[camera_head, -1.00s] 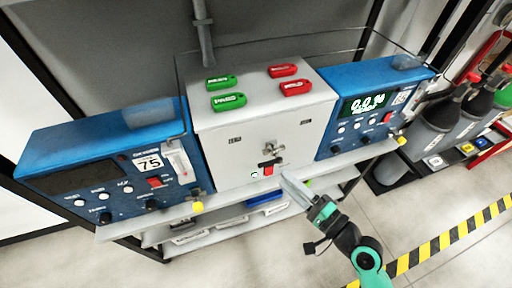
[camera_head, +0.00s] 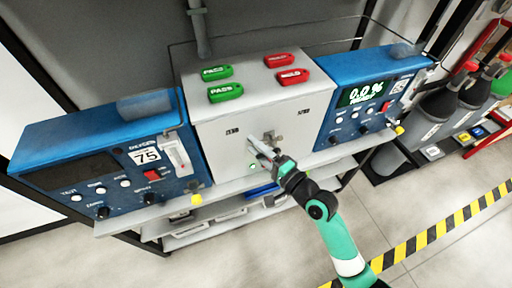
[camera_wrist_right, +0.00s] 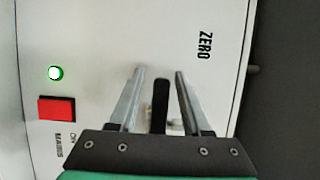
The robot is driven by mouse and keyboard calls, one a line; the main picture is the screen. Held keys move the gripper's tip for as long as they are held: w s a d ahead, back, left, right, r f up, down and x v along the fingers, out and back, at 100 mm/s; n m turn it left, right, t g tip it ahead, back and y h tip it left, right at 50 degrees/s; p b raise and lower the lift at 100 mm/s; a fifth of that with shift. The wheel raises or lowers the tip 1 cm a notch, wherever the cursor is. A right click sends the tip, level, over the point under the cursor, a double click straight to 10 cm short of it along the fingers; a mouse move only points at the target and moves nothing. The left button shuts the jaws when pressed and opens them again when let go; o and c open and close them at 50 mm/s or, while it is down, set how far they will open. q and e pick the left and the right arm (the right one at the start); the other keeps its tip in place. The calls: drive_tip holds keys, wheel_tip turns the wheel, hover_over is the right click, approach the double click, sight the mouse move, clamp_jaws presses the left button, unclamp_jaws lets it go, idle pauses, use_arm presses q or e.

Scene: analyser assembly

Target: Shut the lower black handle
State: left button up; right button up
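The white box (camera_head: 225,138) in the middle of the shelf carries the handles on its front panel. In the right wrist view, a black handle (camera_wrist_right: 160,102) stands out from this panel, between my two fingers. My right gripper (camera_head: 257,148) is at the panel in the head view and covers the handle there. In the wrist view the right gripper (camera_wrist_right: 158,75) is open, with a gap on each side of the handle. Some metal fitting (camera_wrist_right: 175,122) shows behind the handle, partly hidden by the gripper. My left gripper is not in view.
A red switch (camera_wrist_right: 57,108) and a lit green-white lamp (camera_wrist_right: 55,73) sit on the panel beside the fingers. Blue analysers stand left (camera_head: 100,165) and right (camera_head: 365,95) of the box. Red and green tags lie on its top. The shelf edge (camera_head: 150,216) runs below.

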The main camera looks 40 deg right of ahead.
clamp_jaws()
drive_tip(key=s+d+f+n+g+h+p, duration=0.2)
drive_tip(key=d+f+n+g+h+p, duration=0.2)
drive_tip(key=n+p, duration=0.8)
drive_tip(key=shift+d+f+n+g+h, duration=0.3)
drive_tip(key=shift+f+n+g+h, duration=0.25)
drive_tip(key=shift+n+g, duration=0.2)
idle(0.4)
drive_tip(key=shift+s+f, duration=0.1)
idle(0.4)
